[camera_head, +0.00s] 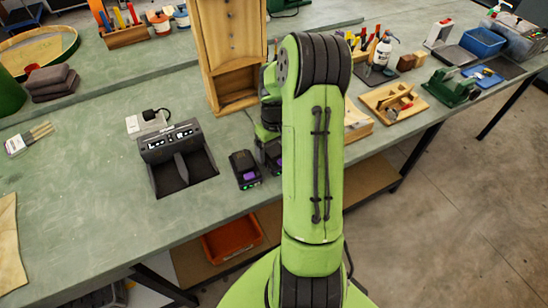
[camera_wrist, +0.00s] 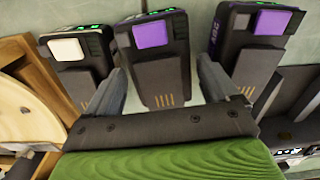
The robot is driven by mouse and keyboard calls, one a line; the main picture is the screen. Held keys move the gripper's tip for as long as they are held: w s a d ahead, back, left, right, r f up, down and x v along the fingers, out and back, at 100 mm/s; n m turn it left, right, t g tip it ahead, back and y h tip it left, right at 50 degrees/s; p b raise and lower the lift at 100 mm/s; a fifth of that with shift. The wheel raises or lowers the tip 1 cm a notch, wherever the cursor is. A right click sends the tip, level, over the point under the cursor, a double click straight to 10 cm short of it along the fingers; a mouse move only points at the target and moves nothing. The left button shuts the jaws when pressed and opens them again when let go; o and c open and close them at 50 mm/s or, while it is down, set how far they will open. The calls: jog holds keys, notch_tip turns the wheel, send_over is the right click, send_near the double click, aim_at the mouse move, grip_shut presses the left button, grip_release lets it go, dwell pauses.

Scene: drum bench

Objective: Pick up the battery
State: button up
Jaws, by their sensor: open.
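Three dark batteries stand in a row in the wrist view: one with a white patch (camera_wrist: 78,58) at left, one with a purple patch (camera_wrist: 158,52) in the middle, and another purple one (camera_wrist: 256,48) at right. My gripper (camera_wrist: 160,78) is open, its grey fingers to either side of the middle battery in the picture. Whether they touch it I cannot tell. In the head view, one purple battery (camera_head: 245,169) stands clear on the bench; another (camera_head: 275,157) is partly hidden by my arm. The white-patched one and my fingers are hidden there.
A black charger dock (camera_head: 178,155) stands left of the batteries on the green bench (camera_head: 95,205). A tall wooden frame (camera_head: 232,55) rises behind them. A wooden tray (camera_head: 394,101) lies to the right. An orange bin (camera_head: 232,240) sits below the bench.

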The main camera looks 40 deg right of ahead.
aim_at(274, 150)
jog(key=shift+f, duration=0.55)
jog(key=shift+r, duration=0.1)
jog(key=c, duration=1.2)
jog(key=shift+o, duration=0.2)
jog(key=shift+r, duration=0.1)
notch_tip(274, 150, up, 10)
jog(key=shift+f+p, duration=0.1)
jog(key=shift+p, duration=1)
